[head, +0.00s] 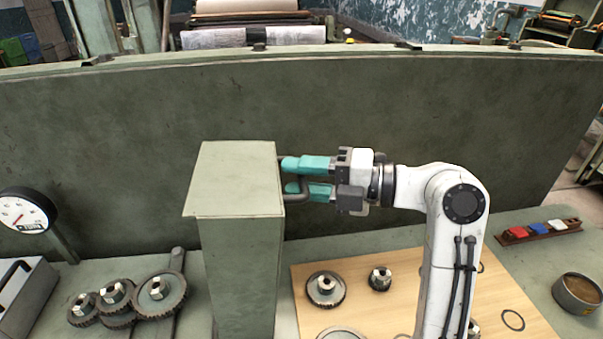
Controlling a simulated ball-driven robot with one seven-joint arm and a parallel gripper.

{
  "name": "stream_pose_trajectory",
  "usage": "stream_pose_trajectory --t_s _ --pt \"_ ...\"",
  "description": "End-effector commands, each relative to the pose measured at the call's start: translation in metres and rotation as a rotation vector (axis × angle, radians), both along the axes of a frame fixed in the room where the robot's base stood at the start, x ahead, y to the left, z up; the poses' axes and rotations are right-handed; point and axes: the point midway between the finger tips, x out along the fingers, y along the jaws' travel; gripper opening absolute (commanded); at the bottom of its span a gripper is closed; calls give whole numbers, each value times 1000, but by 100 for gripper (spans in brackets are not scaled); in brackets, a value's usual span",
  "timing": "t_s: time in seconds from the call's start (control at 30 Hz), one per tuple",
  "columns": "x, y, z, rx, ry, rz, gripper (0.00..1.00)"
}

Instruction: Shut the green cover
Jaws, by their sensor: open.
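A tall grey-green box-shaped housing (240,270) stands on the bench left of centre. Its flat top (237,172) overhangs slightly at the front left. I cannot tell which panel is the green cover, or how far it stands open. A dark bent handle (304,188) sticks out from the right side near the top. My gripper (300,177), with two teal fingers, comes in from the right at the handle. The fingers are apart, one above the other, with part of the handle showing between them. Whether they touch it is unclear.
A long green panel (400,130) runs behind the housing. Gears (158,290) and a dial gauge (25,212) are at left. A wooden board (300,285) with gears and rings lies at right. A tin (578,292) and a rack of coloured blocks (538,231) stand far right.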

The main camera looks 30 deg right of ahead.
Motion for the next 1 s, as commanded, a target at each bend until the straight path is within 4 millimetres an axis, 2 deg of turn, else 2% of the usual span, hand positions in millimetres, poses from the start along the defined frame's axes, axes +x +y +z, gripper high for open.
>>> stream_pose_trajectory --t_s 0.27,0.7,1.0 --pt "1 1 -1 -1 1 0 40" --pt "1 1 -1 -1 1 1 0" --pt "1 1 -1 -1 2 1 0"
